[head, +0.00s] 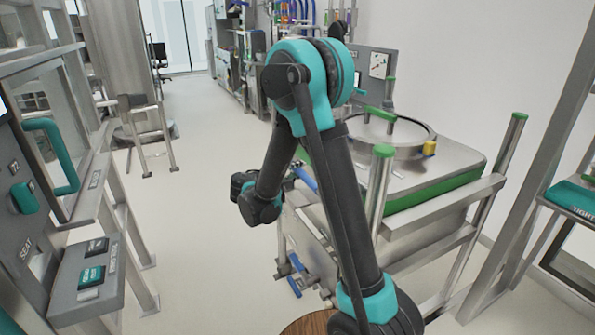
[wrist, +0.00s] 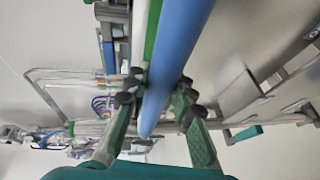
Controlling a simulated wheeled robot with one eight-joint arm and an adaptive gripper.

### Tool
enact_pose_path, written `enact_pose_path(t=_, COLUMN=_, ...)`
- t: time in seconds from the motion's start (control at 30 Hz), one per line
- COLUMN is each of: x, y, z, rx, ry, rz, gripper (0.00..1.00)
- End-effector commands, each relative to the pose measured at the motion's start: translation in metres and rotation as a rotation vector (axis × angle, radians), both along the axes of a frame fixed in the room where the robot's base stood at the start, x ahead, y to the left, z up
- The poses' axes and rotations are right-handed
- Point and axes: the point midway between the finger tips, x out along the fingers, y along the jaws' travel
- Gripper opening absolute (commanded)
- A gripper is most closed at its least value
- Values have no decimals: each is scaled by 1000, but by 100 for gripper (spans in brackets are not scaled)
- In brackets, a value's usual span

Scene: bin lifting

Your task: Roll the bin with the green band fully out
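The bin with the green band (head: 435,192) stands at the right in the head view, a metal box with a round lid. It sits in a metal frame. A blue handle bar (head: 305,178) is on its near left side, partly hidden by my arm. My gripper is mostly hidden behind my wrist in the head view. In the wrist view the blue bar (wrist: 180,50) runs between the two spread fingers of my gripper (wrist: 157,92). A narrow gap shows on the left of the bar; the right finger is close to it, and contact is unclear.
A grey console with teal handles (head: 52,155) stands at the left. A rack (head: 570,195) is at the right edge. Green-capped posts (head: 380,190) rise beside the bin. The floor aisle (head: 195,190) between console and bin is clear.

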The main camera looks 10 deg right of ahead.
Motion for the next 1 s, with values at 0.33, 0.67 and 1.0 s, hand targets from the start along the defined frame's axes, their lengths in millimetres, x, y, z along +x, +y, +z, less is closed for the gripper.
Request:
enact_pose_path(t=0.33, x=0, y=0, z=0, rx=0, ry=0, rz=0, gripper=0)
enact_pose_path(t=0.67, x=-6, y=22, z=-1, rx=1, ry=1, rz=6, gripper=0)
enact_pose_path(t=1.0, x=-5, y=20, z=-1, rx=2, ry=1, rz=1, gripper=38)
